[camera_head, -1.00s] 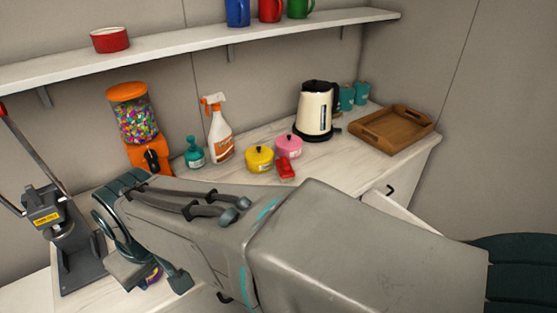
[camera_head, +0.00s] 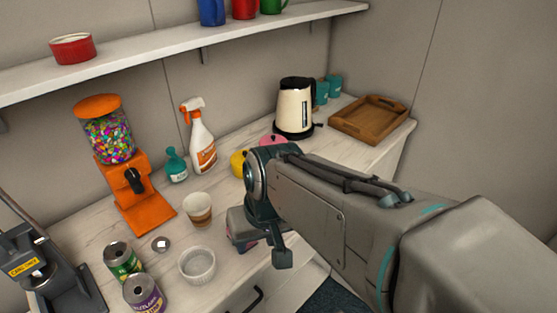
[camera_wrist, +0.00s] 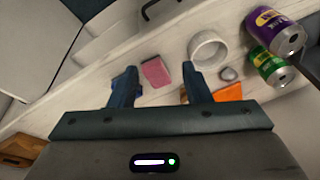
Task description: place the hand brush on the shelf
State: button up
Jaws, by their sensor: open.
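No object in view can be plainly recognised as a hand brush. In the wrist view, a small dull pink block (camera_wrist: 156,72) with a greyish edge lies on the counter, between the lines of my fingers; I cannot tell whether it is the brush. My gripper (camera_wrist: 159,68) is open, pointing down over the counter with nothing held. In the head view my gripper (camera_head: 245,236) is right of the white ramekin (camera_head: 197,264), and my arm hides the counter behind it. The white wall shelf (camera_head: 140,52) runs along the back, holding a red bowl (camera_head: 73,48) and several mugs (camera_head: 244,8).
Two cans (camera_head: 143,293), a paper cup (camera_head: 198,210) and an orange candy dispenser (camera_head: 133,180) stand left of my gripper. A spray bottle (camera_head: 201,140), kettle (camera_head: 295,108) and wooden tray (camera_head: 368,120) stand farther back. The shelf has bare room between bowl and mugs.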

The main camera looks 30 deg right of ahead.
jog(key=w+a+f+m+y+b, duration=0.1)
jog(key=w+a+f+m+y, duration=0.2)
jog(key=a+m+y, duration=0.15)
jog(key=w+r+m+t+y+b, duration=0.1)
jog(key=w+m+t+y+b, duration=0.35)
jog(key=w+m, duration=0.95)
jog(key=w+d+f+m+t+h, duration=0.3)
jog(key=w+d+m+t+h, duration=0.2)
jog(key=d+m, duration=0.5)
jog(key=w+d+f+m+t+h, duration=0.2)
jog(key=w+d+m+t+h, duration=0.4)
jog(key=d, duration=0.8)
jog(key=shift+m, duration=0.65)
notch_tip(320, 180, down, 8)
jog(key=shift+s+r+b, duration=0.1)
jog(key=shift+s+b, duration=0.05)
jog(key=shift+b, duration=0.3)
jog(key=shift+w, duration=0.2)
jog(key=shift+w+d+p, duration=0.2)
jog(key=shift+w+p, duration=0.45)
jog(key=shift+w, duration=2.9)
grip_shut()
